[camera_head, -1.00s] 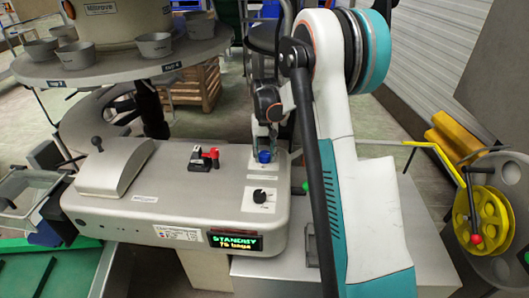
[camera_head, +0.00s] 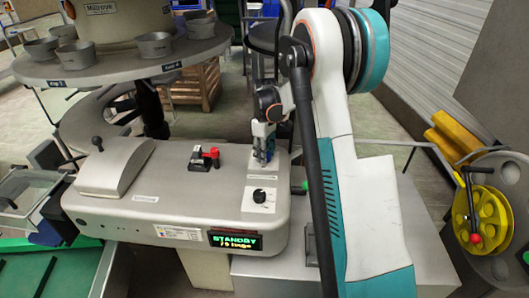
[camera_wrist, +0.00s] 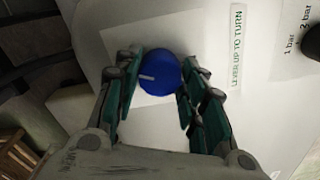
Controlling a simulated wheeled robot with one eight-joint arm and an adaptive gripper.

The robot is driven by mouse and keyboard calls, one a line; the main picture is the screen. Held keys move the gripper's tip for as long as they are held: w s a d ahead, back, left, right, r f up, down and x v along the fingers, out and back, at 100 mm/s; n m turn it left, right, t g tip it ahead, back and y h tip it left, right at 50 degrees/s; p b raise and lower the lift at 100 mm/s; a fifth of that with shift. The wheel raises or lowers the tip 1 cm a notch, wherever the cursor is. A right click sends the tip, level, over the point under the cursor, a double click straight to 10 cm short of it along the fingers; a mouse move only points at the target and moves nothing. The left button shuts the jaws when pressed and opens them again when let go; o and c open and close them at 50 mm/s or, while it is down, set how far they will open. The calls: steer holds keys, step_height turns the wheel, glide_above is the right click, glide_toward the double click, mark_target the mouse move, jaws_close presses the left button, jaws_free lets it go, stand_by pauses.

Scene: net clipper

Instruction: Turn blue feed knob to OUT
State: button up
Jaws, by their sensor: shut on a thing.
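The blue feed knob (camera_wrist: 160,75) sits on a white plate on top of the grey machine (camera_head: 160,190). A pale pointer mark shows on the knob's left side in the wrist view. My gripper (camera_wrist: 157,82) is shut on the knob, with one green-padded finger on each side of it. In the head view my gripper (camera_head: 263,155) stands over the plate from above and hides most of the knob. The label beside the knob reads "LEVER UP TO TURN" (camera_wrist: 237,48). I see no OUT mark.
A red and black lever switch (camera_head: 204,158) stands left of the knob. A black dial (camera_head: 259,195) lies in front of it. The machine's display (camera_head: 235,241) reads STANDBY. A round table with cups (camera_head: 120,68) is behind left. A yellow wheel (camera_head: 481,219) is at right.

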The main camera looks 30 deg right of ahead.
steer(key=n, duration=0.4)
steer(key=shift+n, duration=0.4)
stand_by(0.4)
steer(key=o, duration=1.1)
steer(key=shift+c, duration=0.2)
step_height(320, 180, up, 12)
